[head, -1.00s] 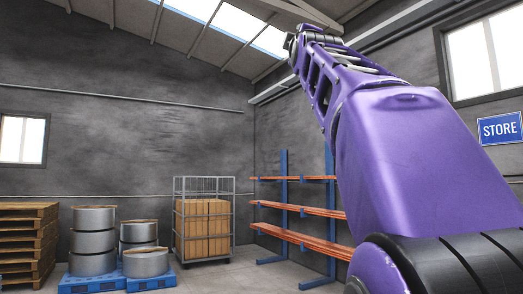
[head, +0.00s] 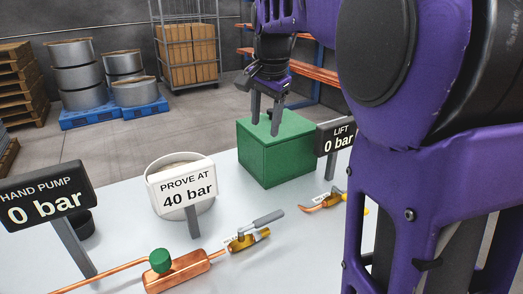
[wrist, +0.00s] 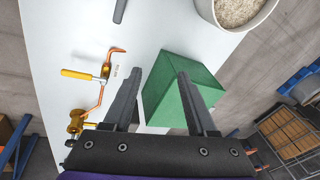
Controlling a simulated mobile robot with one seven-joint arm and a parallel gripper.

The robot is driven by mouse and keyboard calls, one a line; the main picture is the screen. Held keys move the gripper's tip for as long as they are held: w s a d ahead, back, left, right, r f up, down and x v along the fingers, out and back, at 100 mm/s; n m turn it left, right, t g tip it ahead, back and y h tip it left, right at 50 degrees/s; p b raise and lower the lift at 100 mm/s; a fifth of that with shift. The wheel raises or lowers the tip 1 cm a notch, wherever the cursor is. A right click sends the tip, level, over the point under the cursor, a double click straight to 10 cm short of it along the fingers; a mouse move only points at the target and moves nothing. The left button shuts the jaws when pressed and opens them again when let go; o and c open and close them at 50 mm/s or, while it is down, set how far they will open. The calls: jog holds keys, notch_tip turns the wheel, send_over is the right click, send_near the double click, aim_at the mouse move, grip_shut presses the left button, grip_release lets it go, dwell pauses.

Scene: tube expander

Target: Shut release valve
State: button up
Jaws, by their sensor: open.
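My gripper (head: 265,122) is open and empty above the green box, fingers pointing down; in the wrist view (wrist: 159,88) the green box shows between and beyond the fingers. A brass valve with a grey lever (head: 248,240) sits on the table at front centre. A second small valve with a yellow handle (head: 340,198) is at the right, partly behind my arm; its yellow handle also shows in the wrist view (wrist: 80,74). A green knob (head: 160,260) stands on a copper cylinder (head: 185,273). The small tags are unreadable, so I cannot tell which is the release valve.
The green box (head: 275,155) stands on the white table (head: 125,215). A white bucket (head: 165,163) is behind the "PROVE AT 40 bar" sign (head: 183,188). "HAND PUMP 0 bar" (head: 45,203) and "LIFT 0 bar" (head: 335,138) signs stand at left and right.

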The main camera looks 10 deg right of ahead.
aim_at(270, 216)
jog(key=s+f+m+g, duration=0.3)
jog(key=s+f, duration=0.2)
jog(key=s, duration=0.1)
jog(key=shift+m, duration=0.3)
notch_tip(270, 216, down, 17)
jog(key=b, duration=0.3)
jog(key=shift+w+f+b, duration=0.1)
jog(key=shift+f+b, duration=0.05)
jog(key=shift+b, duration=0.2)
grip_shut()
dwell(0.7)
